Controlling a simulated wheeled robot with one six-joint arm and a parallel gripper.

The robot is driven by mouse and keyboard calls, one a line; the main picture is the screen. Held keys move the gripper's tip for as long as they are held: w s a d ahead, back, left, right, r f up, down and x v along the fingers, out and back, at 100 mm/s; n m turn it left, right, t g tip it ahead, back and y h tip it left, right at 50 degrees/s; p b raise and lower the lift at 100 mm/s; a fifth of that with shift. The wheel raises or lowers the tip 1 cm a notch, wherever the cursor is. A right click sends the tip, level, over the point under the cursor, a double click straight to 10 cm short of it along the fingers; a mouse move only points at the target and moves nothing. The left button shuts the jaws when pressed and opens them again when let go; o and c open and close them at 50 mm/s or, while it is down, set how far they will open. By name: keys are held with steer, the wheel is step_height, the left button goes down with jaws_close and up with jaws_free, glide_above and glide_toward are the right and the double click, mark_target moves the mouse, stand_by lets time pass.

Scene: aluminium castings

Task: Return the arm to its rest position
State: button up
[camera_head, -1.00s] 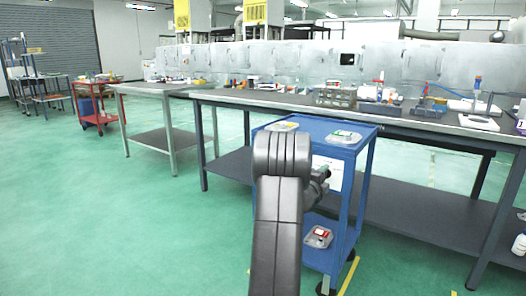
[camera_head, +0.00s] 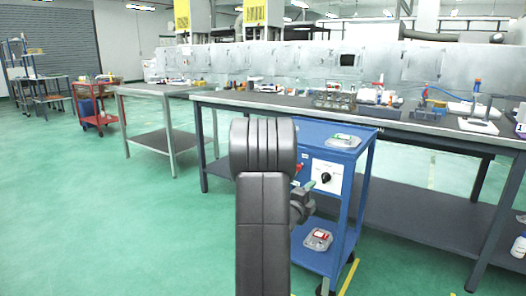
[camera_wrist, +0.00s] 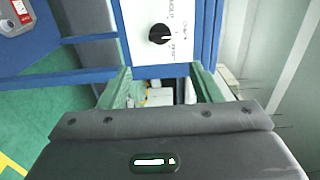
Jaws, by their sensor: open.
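My arm (camera_head: 263,220) stands upright in the middle of the head view and covers the left part of the blue cart (camera_head: 352,205). My gripper (camera_head: 308,187) shows beside it, in front of the cart's white panel with a black knob (camera_head: 326,177). In the wrist view my gripper (camera_wrist: 160,72) is open, its two green fingers apart with nothing held between them. The black knob (camera_wrist: 160,34) lies just beyond the fingertips in that view, on the white panel (camera_wrist: 180,52). I cannot tell the exact gap to the panel.
A clear tray with a green item (camera_head: 343,140) sits on the cart top, and one with a red item (camera_head: 318,239) on its lower shelf. A long workbench (camera_head: 420,122) stands behind. A smaller table (camera_head: 150,90) and red trolley (camera_head: 97,105) stand left. Green floor (camera_head: 90,220) at left is clear.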

steer(key=b+x, duration=0.2)
steer(key=x, duration=1)
steer(key=shift+s+r+n+p, duration=0.1)
steer(key=shift+r+n+p, duration=0.2)
steer(key=shift+p, duration=0.5)
steer(key=shift+a+n+p, duration=0.1)
steer(key=shift+n+p, duration=0.5)
steer(key=shift+p, duration=0.2)
steer(key=n+p, duration=0.5)
steer(key=p, duration=0.3)
steer(key=shift+r, duration=0.1)
steer(key=n+p, duration=0.5)
steer(key=p, duration=0.4)
steer(key=shift+a, duration=0.1)
glide_toward(324, 178)
steer(key=shift+x, duration=1.15)
